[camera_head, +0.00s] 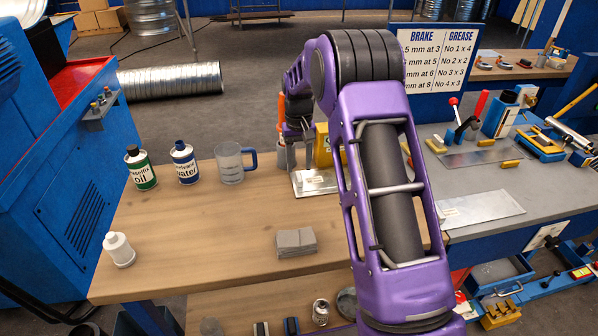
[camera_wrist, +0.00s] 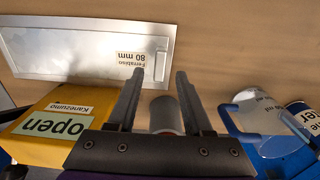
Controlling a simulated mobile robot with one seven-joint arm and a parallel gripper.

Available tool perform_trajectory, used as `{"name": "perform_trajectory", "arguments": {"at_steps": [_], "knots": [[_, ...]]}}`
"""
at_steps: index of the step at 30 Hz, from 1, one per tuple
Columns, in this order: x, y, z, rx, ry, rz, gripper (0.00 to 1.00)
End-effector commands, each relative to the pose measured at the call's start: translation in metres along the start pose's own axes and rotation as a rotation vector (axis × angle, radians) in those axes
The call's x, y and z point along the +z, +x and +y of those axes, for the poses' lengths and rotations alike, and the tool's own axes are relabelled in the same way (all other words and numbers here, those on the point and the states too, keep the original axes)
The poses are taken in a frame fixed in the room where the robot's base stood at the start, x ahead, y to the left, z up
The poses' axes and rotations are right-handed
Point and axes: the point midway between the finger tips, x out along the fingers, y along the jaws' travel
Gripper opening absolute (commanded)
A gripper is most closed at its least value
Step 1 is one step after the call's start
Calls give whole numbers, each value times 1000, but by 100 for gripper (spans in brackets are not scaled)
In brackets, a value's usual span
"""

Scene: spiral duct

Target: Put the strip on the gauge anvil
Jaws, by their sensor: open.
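A flat silvery metal sheet labelled "80 mm" (camera_wrist: 90,50) lies on the wooden bench; it also shows in the head view (camera_head: 312,184). A small narrow pale piece (camera_wrist: 162,50) lies at its right end; I cannot tell whether this or the sheet is the strip. My gripper (camera_wrist: 160,78) is open and empty, its fingertips near the sheet's lower edge in the wrist view; it also shows in the head view (camera_head: 299,160). A yellow box marked "open" (camera_wrist: 45,122) stands beside it. I cannot make out the gauge anvil for certain.
A grey cylinder (camera_wrist: 166,113) shows between the fingers. A measuring jug (camera_head: 229,164), water can (camera_head: 184,164), oil can (camera_head: 140,168) and white bottle (camera_head: 119,249) stand left. The grey bench (camera_head: 430,192) holds another metal sheet (camera_head: 484,208) and tools.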

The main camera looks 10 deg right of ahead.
Motion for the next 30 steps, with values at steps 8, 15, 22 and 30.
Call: {"name": "perform_trajectory", "arguments": {"at_steps": [8,15,22,30], "knots": [[0,-59,0,0,0,2,51],[0,-82,0,0,0,0,51],[0,-83,0,0,0,-1,51],[-16,-116,-1,88,-6,99,51]]}}
